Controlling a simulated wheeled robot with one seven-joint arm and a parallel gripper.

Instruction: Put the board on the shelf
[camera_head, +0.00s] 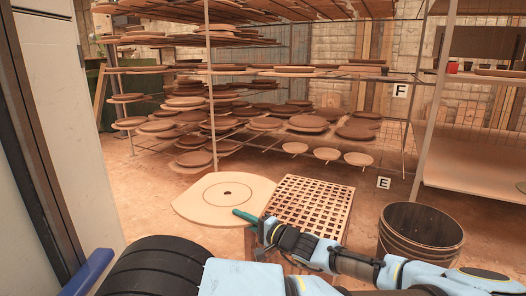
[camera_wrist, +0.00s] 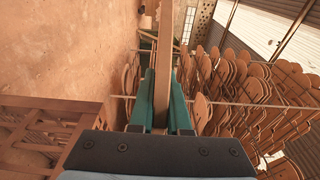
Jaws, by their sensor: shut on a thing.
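The board is a flat tan piece with rounded ends and a small dark hole (camera_head: 215,204). In the head view it is left of centre, lying roughly level. My gripper (camera_head: 241,214) has teal fingers and is shut on the board's near right edge. In the wrist view the board (camera_wrist: 164,60) shows edge-on between the teal fingers (camera_wrist: 163,100). The shelf rack (camera_head: 290,74) stands behind, with several levels full of round boards. Another shelf unit (camera_head: 475,160) on the right has broad, mostly bare levels. Signs F (camera_head: 400,90) and E (camera_head: 384,183) hang between them.
A slatted wooden grid (camera_head: 312,205) stands right beside my gripper. A dark metal bucket (camera_head: 420,238) is at the lower right. A pale panel (camera_head: 50,120) closes off the left. Open brown floor (camera_head: 140,175) lies before the rack.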

